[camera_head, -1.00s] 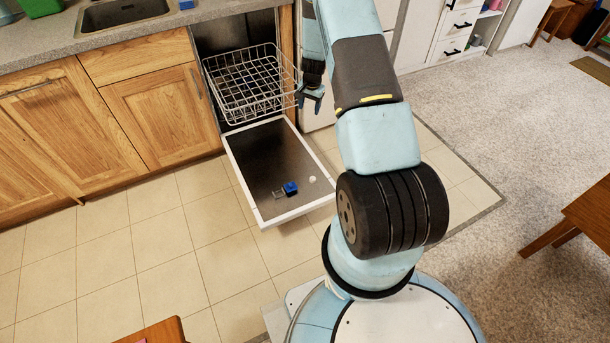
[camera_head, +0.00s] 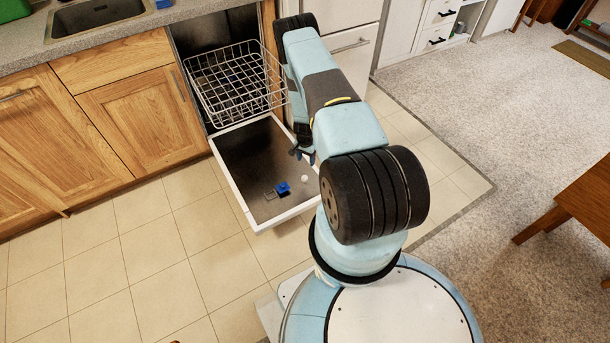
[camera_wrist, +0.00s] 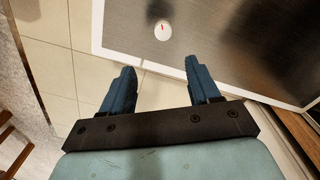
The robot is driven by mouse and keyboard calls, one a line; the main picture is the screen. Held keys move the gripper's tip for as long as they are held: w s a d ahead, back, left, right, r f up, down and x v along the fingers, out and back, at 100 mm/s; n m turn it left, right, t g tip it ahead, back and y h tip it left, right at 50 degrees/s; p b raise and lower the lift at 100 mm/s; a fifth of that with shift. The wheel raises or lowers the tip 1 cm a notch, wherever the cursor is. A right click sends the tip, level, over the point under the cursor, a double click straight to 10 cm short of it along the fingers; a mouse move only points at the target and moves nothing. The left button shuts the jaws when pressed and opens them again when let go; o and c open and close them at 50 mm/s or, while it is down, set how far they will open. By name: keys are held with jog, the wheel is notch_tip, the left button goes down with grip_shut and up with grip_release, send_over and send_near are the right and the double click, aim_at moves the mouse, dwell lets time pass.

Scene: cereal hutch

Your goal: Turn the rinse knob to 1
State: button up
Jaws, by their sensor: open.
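The rinse knob (camera_wrist: 164,32) is a small white round disc with a short red mark, set in the inner face of the open dishwasher door (camera_wrist: 225,60). No numbers can be read around it. It also shows as a white dot on the door in the head view (camera_head: 305,178). My gripper (camera_wrist: 160,66) is open and empty, with its two blue fingers spread. In the wrist view the knob lies beyond the fingertips, roughly centred between them and apart from them. In the head view my gripper (camera_head: 300,153) is over the door's right side, near the knob.
A white wire rack (camera_head: 235,85) stands in the dishwasher behind my gripper. Wooden cabinets (camera_head: 135,115) are at left. The tiled floor (camera_head: 190,250) in front is clear.

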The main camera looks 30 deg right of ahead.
aim_at(305, 177)
jog(key=f, duration=1.3)
jog(key=shift+a+f, duration=0.2)
jog(key=shift+a, duration=0.2)
jog(key=shift+c, duration=0.2)
